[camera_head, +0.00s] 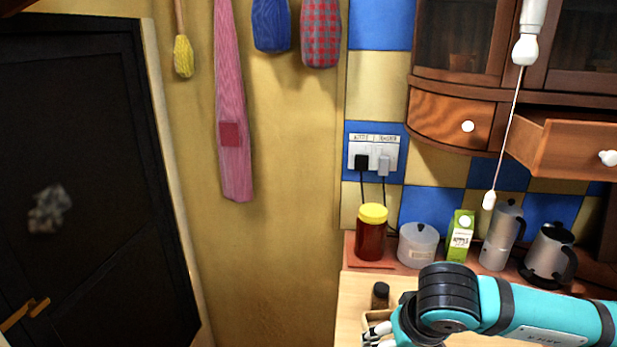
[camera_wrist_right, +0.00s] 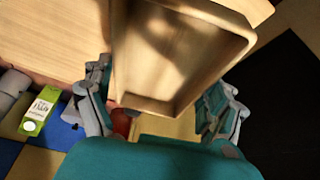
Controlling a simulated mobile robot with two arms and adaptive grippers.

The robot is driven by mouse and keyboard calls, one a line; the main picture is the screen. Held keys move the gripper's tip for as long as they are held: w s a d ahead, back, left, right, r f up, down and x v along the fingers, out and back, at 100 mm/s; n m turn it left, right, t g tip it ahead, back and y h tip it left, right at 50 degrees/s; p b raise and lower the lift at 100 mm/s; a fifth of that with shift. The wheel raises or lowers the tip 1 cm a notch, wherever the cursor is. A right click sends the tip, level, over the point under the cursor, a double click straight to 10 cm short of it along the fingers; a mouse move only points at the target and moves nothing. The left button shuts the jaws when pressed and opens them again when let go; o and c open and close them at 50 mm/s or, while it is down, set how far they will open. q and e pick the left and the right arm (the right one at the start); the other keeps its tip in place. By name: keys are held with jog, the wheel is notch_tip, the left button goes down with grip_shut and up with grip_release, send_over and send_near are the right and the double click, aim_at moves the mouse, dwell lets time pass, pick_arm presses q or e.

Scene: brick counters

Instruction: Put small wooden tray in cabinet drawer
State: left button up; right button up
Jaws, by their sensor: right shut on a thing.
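The small wooden tray (camera_wrist_right: 165,62) fills the upper middle of the right wrist view, its hollow side facing the camera. My right gripper (camera_wrist_right: 160,108) is shut on it, with fingers at both sides of its near end. In the head view my right gripper (camera_head: 384,333) is low at the bottom edge, where only a bit of the tray (camera_head: 374,317) shows. The cabinet's right drawer (camera_head: 568,150) is pulled open, up and to the right of the gripper. The left drawer (camera_head: 445,118) is closed. My left gripper is not in view.
A red jar with a yellow lid (camera_head: 371,235), a clear canister (camera_head: 418,246), a green carton (camera_head: 460,236), a moka pot (camera_head: 501,238) and a kettle (camera_head: 549,255) line the counter back. A white-ended cord (camera_head: 508,130) hangs before the cabinet.

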jog(key=s+d+f+m+b, duration=0.1)
jog(key=d+b, duration=0.1)
jog(key=s+d+f+m+h+b, duration=0.1)
jog(key=d+b, duration=0.1)
jog(key=s+d+f+b, duration=0.1)
jog(key=d+b, duration=0.1)
jog(key=shift+s+f+m, duration=0.25)
jog(key=shift+m, duration=0.15)
jog(key=w+d+p, duration=0.1)
jog(key=w+d, duration=0.1)
jog(key=w, duration=0.2)
jog(key=w+d+p, duration=0.1)
jog(key=w+d, duration=0.2)
jog(key=w, duration=0.1)
jog(key=w+d+f+p, duration=0.1)
jog(key=w+d, duration=0.2)
jog(key=w, duration=0.2)
jog(key=shift+w, duration=0.1)
jog(key=shift+w+d+f, duration=0.1)
jog(key=shift+w+f, duration=0.05)
notch_tip(320, 180, down, 3)
jog(key=shift+r+p, duration=0.1)
jog(key=shift+p, duration=0.35)
jog(key=shift+f, duration=0.3)
jog(key=shift+f, duration=0.1)
jog(key=o, duration=0.8)
jog(key=shift+f, duration=0.1)
jog(key=shift+o, duration=1.2)
